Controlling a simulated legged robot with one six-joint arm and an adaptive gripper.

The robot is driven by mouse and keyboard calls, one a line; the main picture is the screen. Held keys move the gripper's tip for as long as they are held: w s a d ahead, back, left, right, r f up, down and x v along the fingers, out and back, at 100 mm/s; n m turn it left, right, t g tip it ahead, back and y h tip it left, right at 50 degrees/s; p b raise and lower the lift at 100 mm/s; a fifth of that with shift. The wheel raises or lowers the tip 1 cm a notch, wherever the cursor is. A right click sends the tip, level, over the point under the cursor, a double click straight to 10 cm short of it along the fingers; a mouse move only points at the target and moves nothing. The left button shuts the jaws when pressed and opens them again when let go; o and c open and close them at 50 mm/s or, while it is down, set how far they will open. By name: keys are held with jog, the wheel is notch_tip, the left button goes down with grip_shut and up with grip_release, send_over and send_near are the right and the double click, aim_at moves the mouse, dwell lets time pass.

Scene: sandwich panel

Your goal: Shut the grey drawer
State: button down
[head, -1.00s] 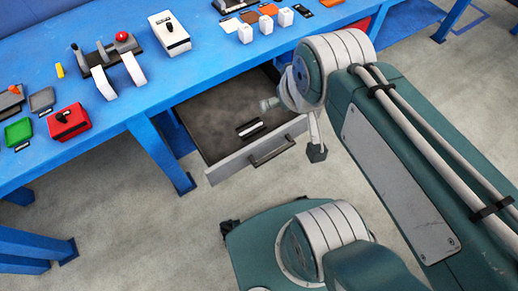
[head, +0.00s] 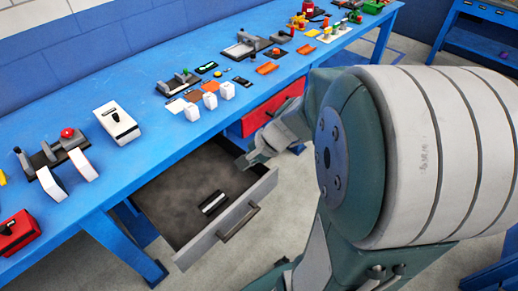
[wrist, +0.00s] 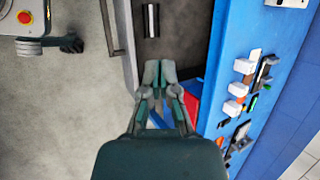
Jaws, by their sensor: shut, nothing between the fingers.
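The grey drawer (head: 181,184) is pulled out from under the blue bench, with its grey front and dark bar handle (head: 240,223) facing the open floor. A small black-and-white object (head: 213,202) lies inside it. My gripper (head: 247,162) is shut and empty, at the drawer's far right side in the head view. In the wrist view, my gripper (wrist: 159,72) points toward the drawer's side, and the handle (wrist: 110,28) lies to its left. Whether the fingers touch the drawer cannot be told.
A red drawer (head: 272,108) sits under the bench beside the grey one and appears shut. The blue bench top (head: 150,80) holds switches, white blocks and small parts. A blue leg (head: 125,247) stands left of the drawer.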

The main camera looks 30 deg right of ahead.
jog(key=s+d+f+m+t+h, duration=0.3)
jog(key=d+f+m+t, duration=0.1)
jog(key=d+f+m, duration=1.6)
send_near(273, 175)
jog(key=shift+n, duration=0.4)
jog(key=x, duration=0.6)
jog(key=shift+s+d+f, duration=0.2)
jog(key=shift+s+f, duration=0.05)
jog(key=shift+f, duration=0.25)
jog(key=shift+w+a, duration=0.15)
jog(key=shift+w, duration=0.4)
